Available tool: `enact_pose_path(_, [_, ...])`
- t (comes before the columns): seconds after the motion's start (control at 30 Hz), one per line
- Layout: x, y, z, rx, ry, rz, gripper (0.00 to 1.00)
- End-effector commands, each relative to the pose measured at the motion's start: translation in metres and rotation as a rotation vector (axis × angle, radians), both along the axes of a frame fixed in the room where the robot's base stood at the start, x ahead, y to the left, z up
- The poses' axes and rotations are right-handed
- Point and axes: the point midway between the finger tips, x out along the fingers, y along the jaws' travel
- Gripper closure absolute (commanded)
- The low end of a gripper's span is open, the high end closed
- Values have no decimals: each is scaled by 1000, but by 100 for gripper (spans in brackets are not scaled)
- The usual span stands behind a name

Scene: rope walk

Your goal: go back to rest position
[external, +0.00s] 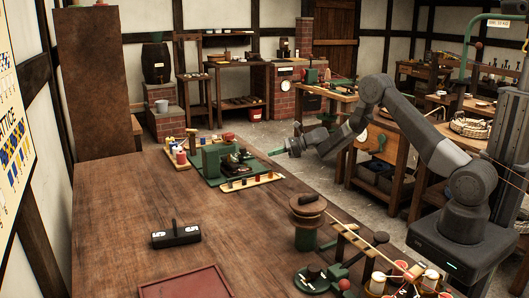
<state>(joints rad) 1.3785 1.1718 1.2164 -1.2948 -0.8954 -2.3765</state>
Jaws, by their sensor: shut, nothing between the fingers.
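My gripper (279,151) is at the end of my grey arm, in the middle of the external view. It is shut and empty. It hangs in the air near the right edge of the long wooden table (120,215), apart from the things on it. My arm is bent and reaches left from its dark base at the right.
A green machine on a board (228,165) stands on the table left of my gripper. A black block with a handle (176,236), a red tray (185,284) and a wooden spool (307,212) are nearer the front. The table's middle is mostly clear.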

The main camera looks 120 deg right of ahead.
Motion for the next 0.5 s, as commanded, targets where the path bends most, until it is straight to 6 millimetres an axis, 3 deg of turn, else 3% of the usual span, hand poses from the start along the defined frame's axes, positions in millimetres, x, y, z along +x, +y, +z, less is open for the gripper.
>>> enact_pose_path(0.2, [-41, 20, 2, -1, 1, -4, 100])
enact_pose_path(0.5, [-80, 40, 18, 0, -1, -3, 100])
